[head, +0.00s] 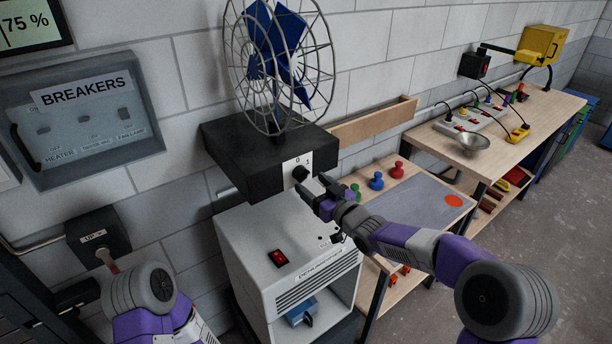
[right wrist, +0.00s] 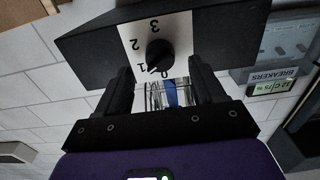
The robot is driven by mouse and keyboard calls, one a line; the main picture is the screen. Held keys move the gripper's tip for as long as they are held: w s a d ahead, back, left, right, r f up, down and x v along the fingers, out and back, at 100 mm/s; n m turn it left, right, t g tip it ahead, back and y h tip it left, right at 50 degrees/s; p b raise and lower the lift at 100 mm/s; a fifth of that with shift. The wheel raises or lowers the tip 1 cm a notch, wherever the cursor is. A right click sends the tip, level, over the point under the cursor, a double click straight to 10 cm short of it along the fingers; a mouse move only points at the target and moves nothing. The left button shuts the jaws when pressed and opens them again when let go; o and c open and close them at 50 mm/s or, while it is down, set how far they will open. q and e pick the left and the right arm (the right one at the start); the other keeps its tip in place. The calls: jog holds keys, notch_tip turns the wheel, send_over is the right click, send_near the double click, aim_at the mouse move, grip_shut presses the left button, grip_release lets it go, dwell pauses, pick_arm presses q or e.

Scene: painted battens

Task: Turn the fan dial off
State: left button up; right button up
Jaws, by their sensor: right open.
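The fan dial is a black knob (head: 300,174) on a white plate on the front of the fan's dark base (head: 240,165). In the right wrist view the knob (right wrist: 158,53) appears upside down among the numbers 0, 1, 2 and 3. Its pointer lies near 1 and 0; I cannot tell exactly which. The blue-bladed fan (head: 277,55) stands on the base in a wire cage. My right gripper (head: 315,187) is open just in front of the knob. In the right wrist view its fingers (right wrist: 160,85) stand apart, with the knob beyond them. My left gripper is not visible.
A white cabinet (head: 250,235) with a red switch (head: 278,257) stands below the dial. A breaker panel (head: 85,120) is on the wall at left. A bench with coloured knobs (head: 376,181) is at right.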

aim_at(305, 178)
jog(key=shift+p+x, duration=0.3)
jog(key=shift+x, duration=1.65)
jog(key=shift+c, duration=0.3)
jog(key=c, duration=1)
